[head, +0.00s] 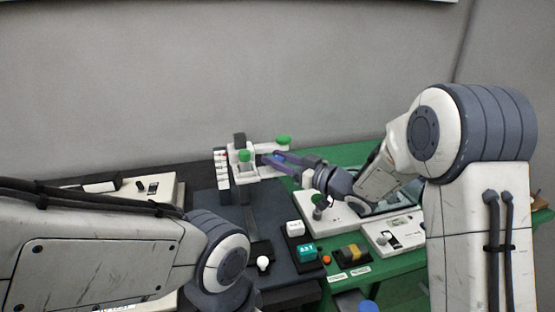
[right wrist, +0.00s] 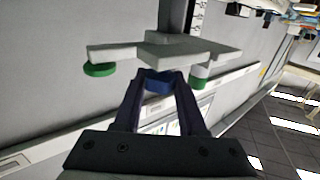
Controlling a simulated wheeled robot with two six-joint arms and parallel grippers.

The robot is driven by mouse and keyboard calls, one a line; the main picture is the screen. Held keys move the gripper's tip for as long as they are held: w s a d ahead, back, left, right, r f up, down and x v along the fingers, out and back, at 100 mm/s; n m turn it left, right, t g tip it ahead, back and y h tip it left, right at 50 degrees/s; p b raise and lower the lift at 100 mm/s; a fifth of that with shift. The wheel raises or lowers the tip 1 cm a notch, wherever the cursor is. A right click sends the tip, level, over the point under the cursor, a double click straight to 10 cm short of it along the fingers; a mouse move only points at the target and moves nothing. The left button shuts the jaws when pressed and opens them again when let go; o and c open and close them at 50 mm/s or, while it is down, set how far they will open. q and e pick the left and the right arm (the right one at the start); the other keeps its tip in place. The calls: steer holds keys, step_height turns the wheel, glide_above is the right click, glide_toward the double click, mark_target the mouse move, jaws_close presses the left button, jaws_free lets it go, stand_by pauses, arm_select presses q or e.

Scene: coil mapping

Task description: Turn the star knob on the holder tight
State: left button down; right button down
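The white holder (head: 268,173) stands on a dark base beyond my arms, with green knobs at its left front (head: 245,156) and right back (head: 283,140). In the right wrist view the holder (right wrist: 165,49) spans the upper part, with a green knob (right wrist: 100,70) at left and another (right wrist: 198,83) at right. A blue knob (right wrist: 158,84), apparently the star knob, sits under the holder's middle. My right gripper (head: 268,158) reaches it from the right, and its fingers appear closed on both sides of the knob. My left gripper is not in view; only its arm shows.
A green mat (head: 400,264) lies at right, with white panels, a teal display box (head: 306,252) and a yellow-black block (head: 351,253). A white ball-topped piece (head: 263,263) stands nearer. A cream panel (head: 155,186) is at left. A grey wall stands behind.

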steer(key=shift+s+a+f+m+t+h+b, duration=0.1)
steer(key=shift+f+m+t+h+b, duration=0.05)
steer(key=shift+m+t+h+b, duration=0.75)
steer(key=m+t+h+b, duration=0.2)
steer(key=h+b, duration=0.1)
steer(key=b, duration=0.1)
steer(key=shift+a+f+m+t+h, duration=0.1)
steer(key=shift+m+t+h, duration=0.2)
steer(key=shift+m+h, duration=0.1)
steer(key=shift+m+t+h+b, duration=0.5)
steer(key=shift+m+h+b, duration=0.3)
steer(key=shift+h, duration=0.2)
steer(key=h, duration=0.1)
steer(key=m+h, duration=0.1)
steer(key=shift+r+m+t+h, duration=0.2)
steer(key=shift+m+t+h, duration=0.1)
steer(key=shift+t, duration=0.1)
steer(key=m+h+p, duration=0.1)
steer(key=h, duration=0.1)
steer(key=shift+r+m+h, duration=0.1)
steer(key=shift+m+h, duration=0.2)
steer(key=m+h+p, duration=0.2)
steer(key=h, duration=0.1)
steer(key=m+h+p, duration=0.2)
steer(key=h, duration=0.1)
steer(key=shift+r+p, duration=0.15)
steer(key=shift+p, duration=0.2)
steer(key=shift+m+g+h+p, duration=0.9)
steer(key=shift+m+h+p, duration=0.35)
steer(key=shift+h, duration=0.55)
